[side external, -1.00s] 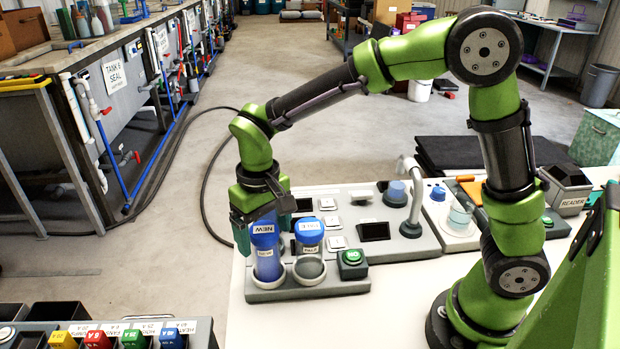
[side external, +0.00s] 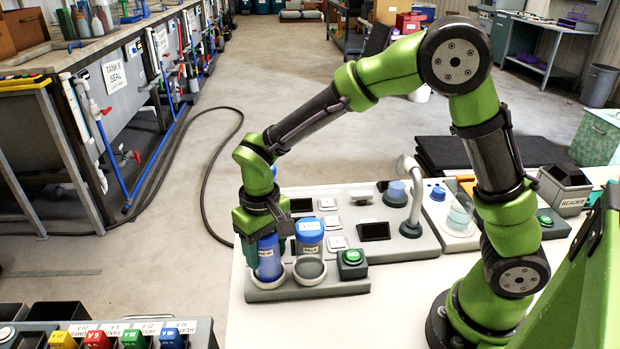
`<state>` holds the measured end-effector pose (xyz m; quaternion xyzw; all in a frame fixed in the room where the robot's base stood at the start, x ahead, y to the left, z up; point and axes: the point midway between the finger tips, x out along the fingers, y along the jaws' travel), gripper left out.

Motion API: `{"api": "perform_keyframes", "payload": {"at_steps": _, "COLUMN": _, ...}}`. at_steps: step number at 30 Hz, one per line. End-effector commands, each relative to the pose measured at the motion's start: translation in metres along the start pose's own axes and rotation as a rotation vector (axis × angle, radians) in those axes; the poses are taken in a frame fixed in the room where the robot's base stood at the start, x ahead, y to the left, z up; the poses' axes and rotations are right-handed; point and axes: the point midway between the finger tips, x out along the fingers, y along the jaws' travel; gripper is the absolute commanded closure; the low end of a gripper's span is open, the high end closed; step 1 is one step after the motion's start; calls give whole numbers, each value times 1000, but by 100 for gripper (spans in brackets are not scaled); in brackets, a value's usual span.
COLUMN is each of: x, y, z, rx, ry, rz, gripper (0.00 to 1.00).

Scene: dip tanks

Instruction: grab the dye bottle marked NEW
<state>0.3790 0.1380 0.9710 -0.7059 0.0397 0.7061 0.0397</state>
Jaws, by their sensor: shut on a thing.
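The dye bottle marked NEW (side external: 268,261) is a blue cylinder with a white label. It stands upright in the left ring of the grey two-ring holder (side external: 318,290). My gripper (side external: 268,232) is above it with the jaws shut around its upper part, and they hide its cap and the NEW marking. A second bottle (side external: 309,234), with a blue and white labelled cap and a clear body, stands in the right ring, just beside my gripper.
A cup (side external: 459,218) stands further right. The white table front (side external: 400,310) is clear.

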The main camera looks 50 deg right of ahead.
Motion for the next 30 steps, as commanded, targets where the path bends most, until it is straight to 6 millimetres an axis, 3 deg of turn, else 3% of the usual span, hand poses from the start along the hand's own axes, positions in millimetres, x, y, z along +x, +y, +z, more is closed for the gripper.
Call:
{"api": "perform_keyframes", "payload": {"at_steps": 11, "x": -7, "y": 0, "z": -1, "rx": -1, "ry": 5, "rz": -2, "gripper": 81}}
{"api": "perform_keyframes", "payload": {"at_steps": 24, "x": -86, "y": 0, "z": -2, "rx": 0, "ry": 5, "rz": -2, "gripper": 81}}
{"api": "perform_keyframes", "payload": {"at_steps": 30, "x": -102, "y": 25, "z": -34, "rx": 9, "ry": 3, "rz": 0, "gripper": 82}}
